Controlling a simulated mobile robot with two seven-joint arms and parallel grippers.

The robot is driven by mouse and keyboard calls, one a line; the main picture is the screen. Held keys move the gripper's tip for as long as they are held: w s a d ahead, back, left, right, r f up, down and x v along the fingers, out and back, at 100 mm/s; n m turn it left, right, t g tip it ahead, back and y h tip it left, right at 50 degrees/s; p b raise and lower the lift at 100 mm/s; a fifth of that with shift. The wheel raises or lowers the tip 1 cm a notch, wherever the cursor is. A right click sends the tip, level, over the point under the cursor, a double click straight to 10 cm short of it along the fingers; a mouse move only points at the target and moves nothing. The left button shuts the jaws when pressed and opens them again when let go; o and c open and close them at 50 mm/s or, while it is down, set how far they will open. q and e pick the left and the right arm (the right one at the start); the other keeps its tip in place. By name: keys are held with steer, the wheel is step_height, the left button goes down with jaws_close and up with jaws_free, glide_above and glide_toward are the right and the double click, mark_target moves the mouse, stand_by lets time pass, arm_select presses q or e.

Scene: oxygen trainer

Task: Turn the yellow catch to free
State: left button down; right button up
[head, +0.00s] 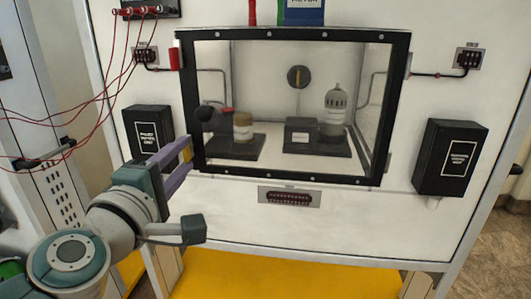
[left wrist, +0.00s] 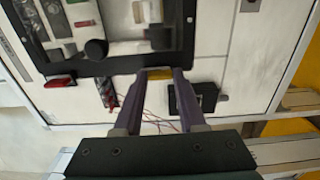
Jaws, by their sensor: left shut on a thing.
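The yellow catch (head: 187,151) is at the lower left side of the black window frame (head: 290,179) on the white cabinet. My left gripper (head: 184,158), with purple fingers, is shut on the yellow catch. In the left wrist view the catch (left wrist: 159,74) shows between the two fingertips (left wrist: 160,77), at the edge of the black frame. The fingers hide part of the catch, and its exact angle is hard to tell. My right gripper is in neither view.
Behind the window are dark blocks, a grey-capped cylinder (head: 335,104) and a round disc (head: 298,77). Black boxes hang left (head: 149,131) and right (head: 451,157) of it. Red wires (head: 92,99) run across the upper left. The panel below the window is mostly clear.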

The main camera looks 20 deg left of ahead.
arm_select(q)
steer(key=shift+c, duration=2.4)
jaws_free()
steer(key=b+v, duration=0.1)
steer(key=v, duration=0.9)
steer(key=shift+a, duration=0.1)
